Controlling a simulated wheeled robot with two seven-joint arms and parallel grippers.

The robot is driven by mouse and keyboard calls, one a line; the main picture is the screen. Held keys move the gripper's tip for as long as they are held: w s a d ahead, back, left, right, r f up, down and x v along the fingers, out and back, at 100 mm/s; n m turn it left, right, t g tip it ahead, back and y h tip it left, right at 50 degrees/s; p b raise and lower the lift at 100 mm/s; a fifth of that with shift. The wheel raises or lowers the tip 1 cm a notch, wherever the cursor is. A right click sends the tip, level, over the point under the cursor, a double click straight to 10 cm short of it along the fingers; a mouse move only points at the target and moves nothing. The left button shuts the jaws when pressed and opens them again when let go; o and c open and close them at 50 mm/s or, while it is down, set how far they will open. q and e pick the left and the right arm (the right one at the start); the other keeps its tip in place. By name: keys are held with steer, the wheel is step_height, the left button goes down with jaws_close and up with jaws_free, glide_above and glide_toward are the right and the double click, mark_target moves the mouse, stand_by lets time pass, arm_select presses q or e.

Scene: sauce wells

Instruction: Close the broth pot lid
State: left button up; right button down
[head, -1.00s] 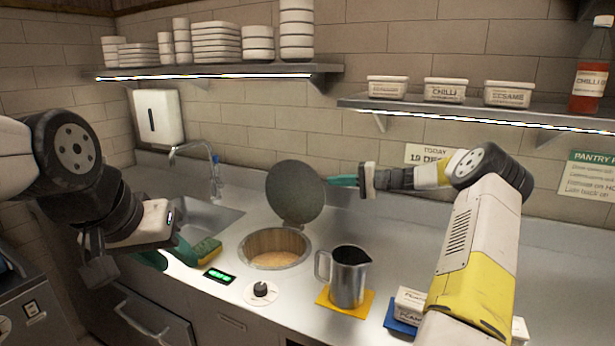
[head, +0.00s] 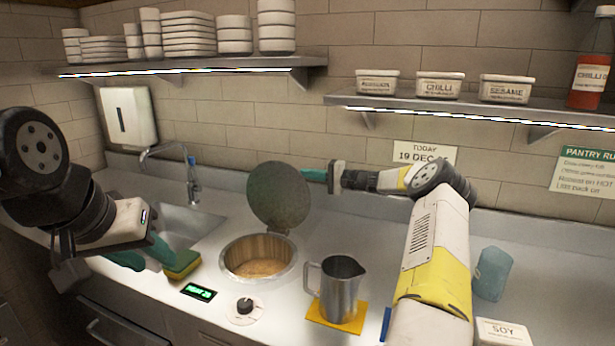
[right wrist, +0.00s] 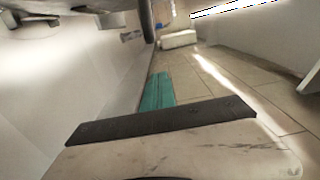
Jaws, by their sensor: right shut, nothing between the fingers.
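The broth pot lid (head: 279,196) is a dark round disc standing open, nearly upright, at the back of the broth pot (head: 258,258), a well of tan broth sunk in the counter. My right gripper (head: 312,173) is shut and empty, its teal fingertips at the lid's upper right edge; I cannot tell whether they touch it. In the right wrist view, its teal finger (right wrist: 157,91) shows, but the lid is not clear. My left gripper (head: 145,255) has its teal fingers apart, left of the pot. A yellow-green sponge (head: 183,265) is by its fingertips; contact is unclear.
A metal jug (head: 341,287) stands on a yellow mat (head: 335,317) right of the pot. A knob (head: 244,306) and green display (head: 199,291) are in front. A blue cup (head: 491,273) stands at right. The sink (head: 185,226) is at left, shelves above.

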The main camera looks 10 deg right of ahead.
steer(key=shift+s+a, duration=1.35)
steer(key=shift+s, duration=0.05)
steer(key=shift+s, duration=0.1)
